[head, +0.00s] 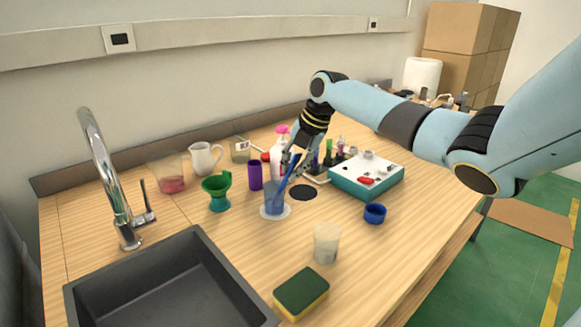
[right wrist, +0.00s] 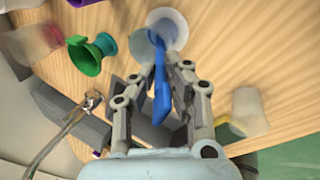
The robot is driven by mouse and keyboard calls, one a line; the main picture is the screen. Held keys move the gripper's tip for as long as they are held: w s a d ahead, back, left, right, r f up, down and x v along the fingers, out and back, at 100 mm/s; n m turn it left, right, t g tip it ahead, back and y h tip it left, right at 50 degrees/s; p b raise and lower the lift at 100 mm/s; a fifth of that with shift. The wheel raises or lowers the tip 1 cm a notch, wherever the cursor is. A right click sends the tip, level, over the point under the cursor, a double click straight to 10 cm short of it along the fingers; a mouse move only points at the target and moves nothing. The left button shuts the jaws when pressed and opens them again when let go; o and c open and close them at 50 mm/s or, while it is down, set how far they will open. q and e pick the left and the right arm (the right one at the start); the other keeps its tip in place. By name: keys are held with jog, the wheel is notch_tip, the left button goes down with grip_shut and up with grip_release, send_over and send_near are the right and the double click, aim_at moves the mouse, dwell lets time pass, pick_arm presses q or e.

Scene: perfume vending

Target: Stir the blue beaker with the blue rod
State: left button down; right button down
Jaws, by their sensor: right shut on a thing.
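The blue beaker (head: 273,201) stands on a white round coaster (head: 262,214) near the middle of the table. The blue rod (head: 288,173) leans at a tilt, its lower end in the beaker's mouth. My right gripper (head: 292,160) is shut on the rod's upper part, above and right of the beaker. In the right wrist view the blue rod (right wrist: 160,85) runs between the fingers toward the pale beaker (right wrist: 166,27), whose inside is partly hidden. I cannot tell whether the rod touches the beaker's wall. My left gripper is not in view.
A purple cylinder (head: 255,175) and a green funnel cup (head: 217,191) stand left of the beaker. A teal-and-white box (head: 367,177), a blue cap (head: 375,213) and a translucent cup (head: 327,243) stand to the right and front. A sponge (head: 301,293) lies by the sink (head: 165,285).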

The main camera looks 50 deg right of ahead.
jog(key=shift+s+r, duration=0.1)
jog(key=shift+r, duration=0.1)
jog(key=p+v, duration=0.8)
jog(key=shift+s+r, duration=0.15)
dwell(0.9)
notch_tip(320, 180, up, 5)
jog(key=p, duration=0.4)
dwell(0.6)
